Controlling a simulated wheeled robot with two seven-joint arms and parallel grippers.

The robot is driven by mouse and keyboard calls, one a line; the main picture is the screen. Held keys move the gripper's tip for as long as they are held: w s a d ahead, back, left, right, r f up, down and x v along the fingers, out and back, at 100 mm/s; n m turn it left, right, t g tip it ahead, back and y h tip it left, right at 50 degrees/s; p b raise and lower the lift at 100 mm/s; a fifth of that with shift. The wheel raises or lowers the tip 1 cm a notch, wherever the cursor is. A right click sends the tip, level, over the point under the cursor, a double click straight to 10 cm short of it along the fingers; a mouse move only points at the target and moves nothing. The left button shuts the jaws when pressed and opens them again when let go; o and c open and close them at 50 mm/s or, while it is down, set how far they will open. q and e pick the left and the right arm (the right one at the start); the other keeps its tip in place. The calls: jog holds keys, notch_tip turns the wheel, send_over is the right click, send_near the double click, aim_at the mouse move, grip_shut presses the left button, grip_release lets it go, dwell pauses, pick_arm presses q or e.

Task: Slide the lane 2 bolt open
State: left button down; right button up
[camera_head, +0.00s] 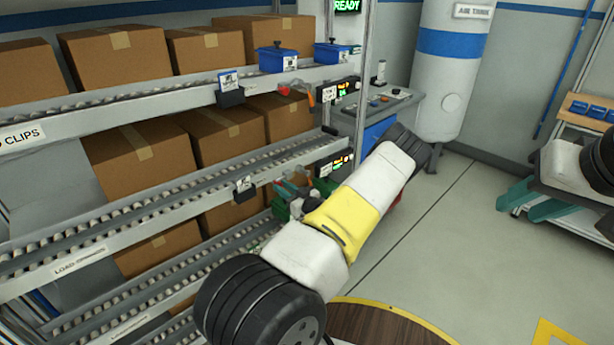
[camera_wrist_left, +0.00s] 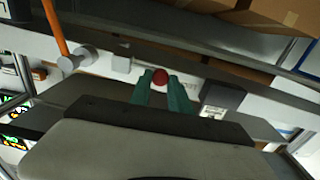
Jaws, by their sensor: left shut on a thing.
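My left gripper (camera_head: 290,190) is at the right end of the middle rack rail, partly hidden behind my own arm. In the left wrist view, its two teal fingers (camera_wrist_left: 163,95) are shut on a red bolt knob (camera_wrist_left: 160,78) in front of the pale rail. I cannot read a lane number at this knob or tell how far the bolt is slid. A similar red knob (camera_head: 284,91) shows on the upper rail. My right gripper (camera_head: 537,202) is at the far right, its teal fingers apart and empty, low beside a bench.
An orange lever (camera_wrist_left: 55,28) and a black box (camera_wrist_left: 222,98) flank the held knob. Cardboard boxes (camera_head: 142,165) fill the rack lanes. Small display units (camera_head: 336,164) sit at the rail ends. A white tank (camera_head: 450,70) stands behind. Floor between rack and bench is clear.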

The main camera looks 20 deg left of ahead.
pick_arm(q)
jog(key=c, duration=1.2)
grip_release()
jog(key=shift+s+a, duration=0.1)
jog(key=shift+s, duration=0.15)
jog(key=v, duration=0.8)
jog(key=shift+w, duration=0.1)
